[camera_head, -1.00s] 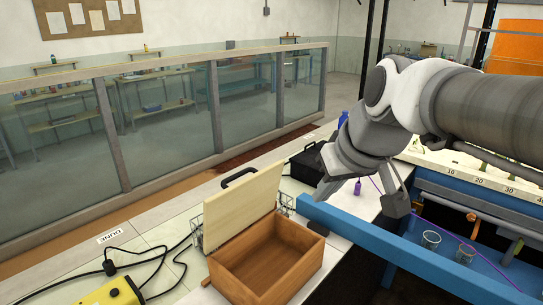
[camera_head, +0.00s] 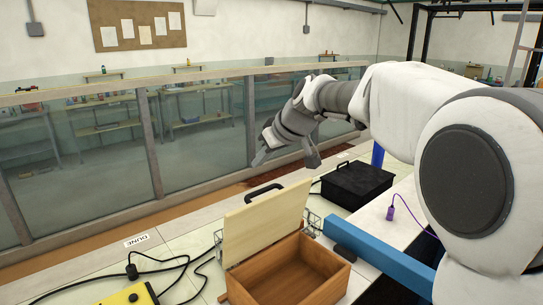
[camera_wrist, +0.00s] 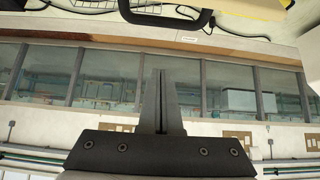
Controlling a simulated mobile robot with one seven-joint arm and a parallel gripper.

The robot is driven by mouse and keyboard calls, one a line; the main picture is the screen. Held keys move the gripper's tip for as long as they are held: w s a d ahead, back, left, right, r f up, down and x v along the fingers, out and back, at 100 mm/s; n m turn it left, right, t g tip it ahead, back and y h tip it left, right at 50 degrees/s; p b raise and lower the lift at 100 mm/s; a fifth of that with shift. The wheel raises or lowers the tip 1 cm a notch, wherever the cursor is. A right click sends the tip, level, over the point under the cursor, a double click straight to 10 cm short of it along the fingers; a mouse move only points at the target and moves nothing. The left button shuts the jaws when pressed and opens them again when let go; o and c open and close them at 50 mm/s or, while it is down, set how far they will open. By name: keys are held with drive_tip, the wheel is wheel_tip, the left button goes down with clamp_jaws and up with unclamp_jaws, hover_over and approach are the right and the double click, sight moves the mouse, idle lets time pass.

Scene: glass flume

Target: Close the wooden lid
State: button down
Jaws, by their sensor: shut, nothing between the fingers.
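The wooden box (camera_head: 290,292) stands open on the bench at the bottom centre of the head view. Its inside looks empty. Its pale wooden lid (camera_head: 262,223) is raised, tilted back from the hinge side, with a black handle (camera_head: 264,190) on its top edge. My gripper (camera_head: 258,159) is above and behind the raised lid, apart from it. In the wrist view my gripper (camera_wrist: 160,72) is shut with nothing held. The lid (camera_wrist: 252,8) and its black handle (camera_wrist: 165,20) show at the top of that view, apart from the fingers.
A black case (camera_head: 357,184) and a wire rack (camera_head: 311,222) are right of the lid. A blue beam (camera_head: 375,255) runs beside the box. A yellow device (camera_head: 130,296) with black cables is at left. The glass flume wall (camera_head: 190,130) stands behind.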

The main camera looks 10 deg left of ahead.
sight(263, 217)
drive_tip(key=shift+w+f+p, duration=0.1)
drive_tip(key=shift+f+p, duration=0.25)
drive_tip(key=shift+f, duration=2.6)
drive_tip(key=shift+f+b, duration=0.1)
drive_tip(key=shift+b, duration=0.3)
drive_tip(key=shift+f+b, duration=0.1)
drive_tip(key=shift+b, duration=0.3)
drive_tip(key=shift+s+d+y+b, duration=0.3)
drive_tip(key=shift+b, duration=0.55)
